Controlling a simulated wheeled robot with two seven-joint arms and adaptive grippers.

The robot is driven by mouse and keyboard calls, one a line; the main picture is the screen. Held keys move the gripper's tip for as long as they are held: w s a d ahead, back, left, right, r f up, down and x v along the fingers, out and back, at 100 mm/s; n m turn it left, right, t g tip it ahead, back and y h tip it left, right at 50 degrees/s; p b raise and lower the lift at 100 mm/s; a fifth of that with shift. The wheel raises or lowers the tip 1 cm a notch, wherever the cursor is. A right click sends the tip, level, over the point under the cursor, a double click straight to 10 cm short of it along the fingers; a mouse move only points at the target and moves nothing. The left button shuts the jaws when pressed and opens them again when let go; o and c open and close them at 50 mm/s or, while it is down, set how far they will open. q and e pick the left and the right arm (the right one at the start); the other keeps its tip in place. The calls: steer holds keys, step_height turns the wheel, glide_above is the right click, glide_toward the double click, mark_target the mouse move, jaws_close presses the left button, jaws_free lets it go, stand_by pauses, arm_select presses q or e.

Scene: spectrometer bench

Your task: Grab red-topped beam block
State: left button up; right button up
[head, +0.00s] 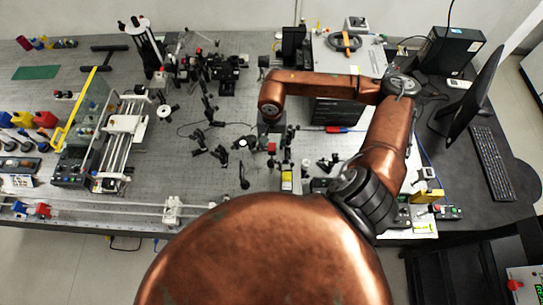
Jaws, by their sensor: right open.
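A small block with a red top (271,148) stands on the perforated optical bench (235,175), a little right of the picture's middle. My right arm reaches in from the right and bends down at its copper-coloured wrist. My right gripper (271,133) is dark and small, below that wrist and just beyond the red top. It is open, with nothing seen between its fingers. I cannot tell whether it touches the block. The wrist hides the bench behind it. My left gripper is out of view.
Dark optic mounts (220,155) stand close left of the block, and a yellow-labelled part (287,181) is in front. A rail assembly (123,140) is at left. A monitor (474,95) and keyboard (490,163) are at right.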

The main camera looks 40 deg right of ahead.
mark_target(272, 147)
steer(key=shift+w+d+f+p, duration=0.15)
steer(key=shift+f+p, duration=0.45)
steer(key=shift+f, duration=1.3)
steer(key=shift+c, duration=0.4)
jaws_close()
steer(key=shift+r, duration=0.1)
